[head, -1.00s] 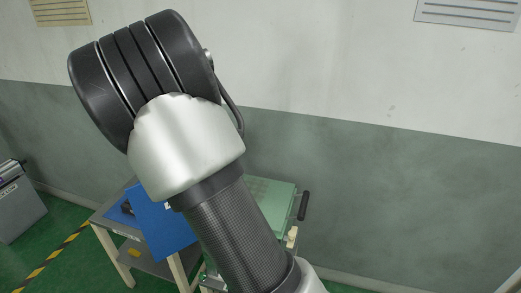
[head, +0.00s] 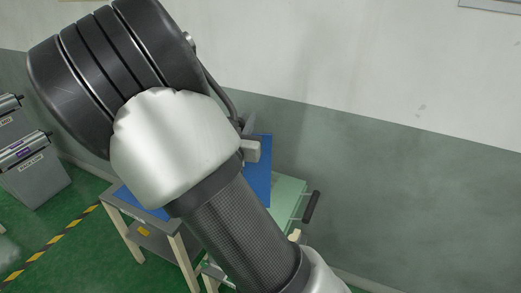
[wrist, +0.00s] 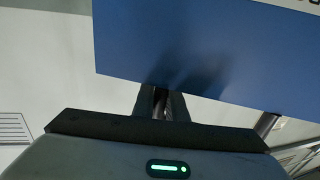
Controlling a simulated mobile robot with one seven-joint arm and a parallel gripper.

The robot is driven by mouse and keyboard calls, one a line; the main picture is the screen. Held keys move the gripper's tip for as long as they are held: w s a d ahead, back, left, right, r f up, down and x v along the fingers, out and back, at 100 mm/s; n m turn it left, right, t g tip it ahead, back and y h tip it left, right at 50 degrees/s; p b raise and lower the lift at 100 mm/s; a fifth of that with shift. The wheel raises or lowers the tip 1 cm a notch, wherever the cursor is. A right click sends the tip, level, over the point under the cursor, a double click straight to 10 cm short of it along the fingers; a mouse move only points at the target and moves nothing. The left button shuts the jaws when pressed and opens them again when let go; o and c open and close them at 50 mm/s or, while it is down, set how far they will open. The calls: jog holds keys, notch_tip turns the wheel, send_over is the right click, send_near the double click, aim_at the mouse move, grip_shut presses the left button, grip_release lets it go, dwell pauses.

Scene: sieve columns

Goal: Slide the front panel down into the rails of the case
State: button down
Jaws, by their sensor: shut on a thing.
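A flat blue panel (head: 262,180), which I take to be the front panel, stands upright behind my arm in the head view, partly hidden. In the wrist view the blue panel (wrist: 215,50) fills the upper right, with part of some white lettering at the top right corner. My gripper (wrist: 163,98) is shut on the panel's lower edge in that view. In the head view only a grey piece of my gripper (head: 252,150) shows beside the panel. I cannot make out the case or its rails; my arm covers much of the work area.
A table (head: 118,205) with a blue surface and a lower shelf stands left of my arm. A green-topped cart (head: 287,197) with a black handle (head: 312,206) is at the right. Grey bins (head: 38,175) stand at far left. A wall is behind.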

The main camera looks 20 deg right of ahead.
aim_at(266, 144)
jog(key=s+f+m+g+h, duration=0.1)
jog(key=s, duration=0.1)
jog(key=s+f+m+g+h+b, duration=0.1)
jog(key=s+f+m+g+h, duration=0.1)
jog(key=s, duration=0.1)
jog(key=s+d+f+m+g+h, duration=0.1)
jog(key=s+f+g+h, duration=0.1)
jog(key=shift+s+m+b, duration=0.2)
jog(key=shift+m+b, duration=0.2)
jog(key=shift+r, duration=0.1)
jog(key=shift+f+b, duration=1.8)
jog(key=shift+f, duration=1.15)
jog(key=shift+f+p, duration=0.1)
jog(key=shift+p, duration=0.2)
